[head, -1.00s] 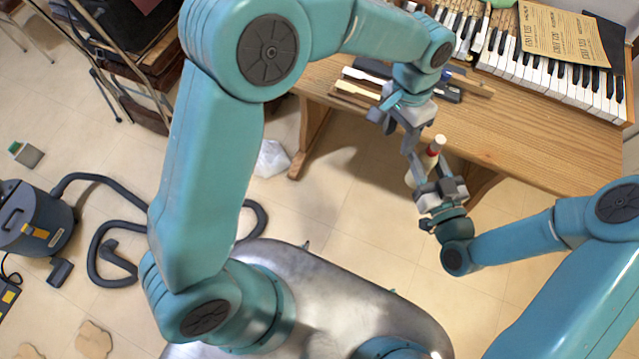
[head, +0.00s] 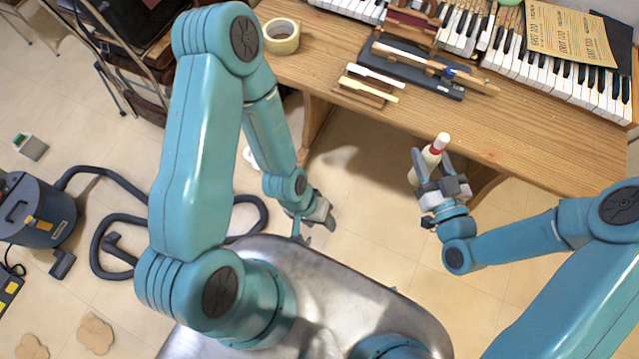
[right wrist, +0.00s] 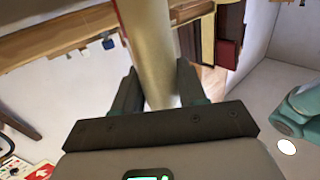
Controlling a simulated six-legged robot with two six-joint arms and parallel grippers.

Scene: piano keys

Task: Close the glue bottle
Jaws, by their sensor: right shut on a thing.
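The glue bottle (head: 429,161) is pale, with a red band and a white tip at its top. It stands tilted a little to the right, clear of the table's front edge in the head view. My right gripper (head: 432,171) is shut on its lower body. In the right wrist view the bottle (right wrist: 150,50) rises between the two dark fingers, with its top out of frame. My left gripper (head: 318,217) is low over my own base, well away from the bottle. It is small and seen from above, so its opening is unclear.
The wooden table (head: 540,150) carries piano keys (head: 560,75), a paper sheet (head: 568,35), a tape roll (head: 281,36) and a dark key stand (head: 415,65). A vacuum cleaner (head: 35,215) with a hose is on the floor at left. The floor between my grippers is clear.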

